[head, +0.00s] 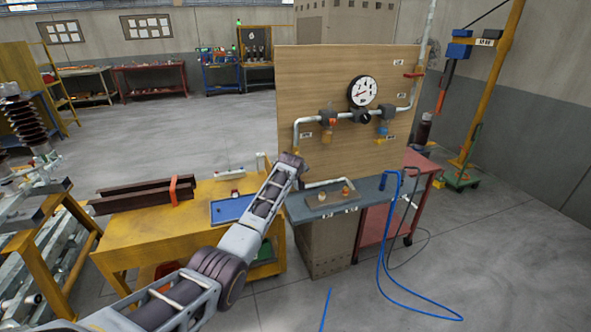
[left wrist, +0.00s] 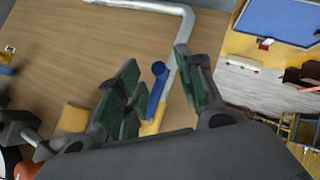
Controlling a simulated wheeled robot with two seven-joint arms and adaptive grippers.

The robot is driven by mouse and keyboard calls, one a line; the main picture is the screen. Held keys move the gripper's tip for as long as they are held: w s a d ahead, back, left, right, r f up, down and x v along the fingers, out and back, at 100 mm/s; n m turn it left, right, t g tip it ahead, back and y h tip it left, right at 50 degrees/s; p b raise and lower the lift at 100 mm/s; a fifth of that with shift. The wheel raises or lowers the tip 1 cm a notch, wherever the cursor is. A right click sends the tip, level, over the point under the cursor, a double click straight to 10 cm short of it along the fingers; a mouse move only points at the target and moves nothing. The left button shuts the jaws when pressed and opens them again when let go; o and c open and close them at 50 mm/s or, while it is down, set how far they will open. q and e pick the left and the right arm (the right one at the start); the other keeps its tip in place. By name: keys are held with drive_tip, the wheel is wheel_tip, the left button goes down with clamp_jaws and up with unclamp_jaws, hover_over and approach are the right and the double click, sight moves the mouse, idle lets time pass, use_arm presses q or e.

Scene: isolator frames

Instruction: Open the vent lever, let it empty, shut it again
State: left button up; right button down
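A blue lever (left wrist: 156,88) on a yellow valve body (left wrist: 151,128) shows in the left wrist view, beside a bent white pipe (left wrist: 188,28) on the wooden panel (head: 330,75). My left gripper (left wrist: 158,62) is open, its green-padded fingers on either side of the lever in that view; I cannot tell whether they touch it. In the head view my left gripper (head: 291,161) is at the panel's lower left, and my wrist hides the lever. A round gauge (head: 362,91) sits above the pipe (head: 343,116). My right gripper is not in view.
A grey bench (head: 368,190) below the panel holds a tray (head: 334,196) with small fittings. A yellow table (head: 140,225) with a blue tray (head: 228,209) and dark beams stands left. A blue hose (head: 384,245) hangs to the floor at right. A red handle (head: 413,75) is at upper right.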

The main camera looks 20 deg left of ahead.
use_arm(q)
drive_tip(key=v, duration=0.8)
drive_tip(key=shift+s+a+r, duration=0.15)
drive_tip(key=shift+s+r, duration=0.05)
drive_tip(key=shift+r, duration=0.1)
idle(0.5)
idle(0.3)
